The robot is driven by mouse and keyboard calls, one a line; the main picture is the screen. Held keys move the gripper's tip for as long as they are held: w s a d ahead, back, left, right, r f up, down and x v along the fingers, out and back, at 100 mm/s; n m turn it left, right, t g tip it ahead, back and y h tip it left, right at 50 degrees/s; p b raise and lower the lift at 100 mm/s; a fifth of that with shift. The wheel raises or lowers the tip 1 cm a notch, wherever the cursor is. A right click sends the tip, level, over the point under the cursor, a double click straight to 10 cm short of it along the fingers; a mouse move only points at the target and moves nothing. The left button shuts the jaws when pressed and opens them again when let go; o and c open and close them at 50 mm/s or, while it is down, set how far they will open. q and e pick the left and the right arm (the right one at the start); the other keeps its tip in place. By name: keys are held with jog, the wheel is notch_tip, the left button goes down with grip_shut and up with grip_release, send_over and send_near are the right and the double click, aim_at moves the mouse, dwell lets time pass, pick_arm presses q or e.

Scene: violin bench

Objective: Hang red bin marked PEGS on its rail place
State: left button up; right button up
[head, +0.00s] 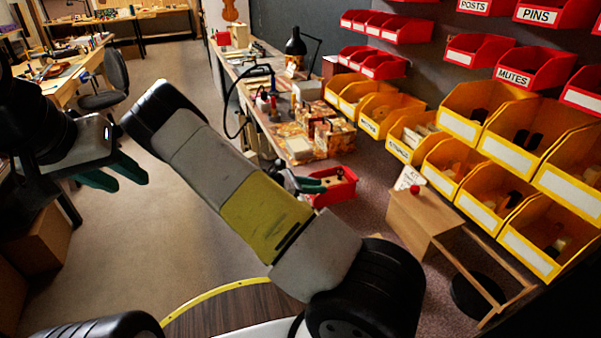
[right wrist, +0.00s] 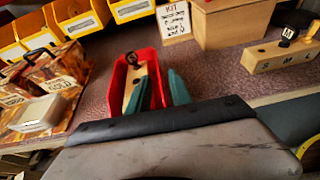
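My right gripper (head: 312,184) is at the bin's side. My left gripper (head: 115,172) is open and empty at the far left, away from the bin.
Red bins hang in rows on the dark wall, including POSTS (head: 487,6), PINS (head: 540,16) and MUTES (head: 516,76). Yellow bins (head: 515,155) hang below. A wooden box stand (head: 420,222) with a small card (head: 408,178) stands right of the bin.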

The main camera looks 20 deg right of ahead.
aim_at(338, 187)
jog(key=shift+w+d+f+n, duration=0.1)
jog(key=shift+w+d+n, duration=0.05)
jog(key=shift+w+n, duration=0.15)
jog(key=shift+x, duration=3.75)
jog(key=shift+d+f, duration=0.15)
jog(key=shift+d, duration=0.25)
jog(key=shift+s+d+f, duration=0.1)
jog(key=shift+d, duration=0.05)
jog(key=shift+f, duration=0.1)
jog(key=shift+s+d, duration=0.1)
grip_shut()
jog(key=shift+r, duration=0.25)
jog(key=shift+r, duration=0.2)
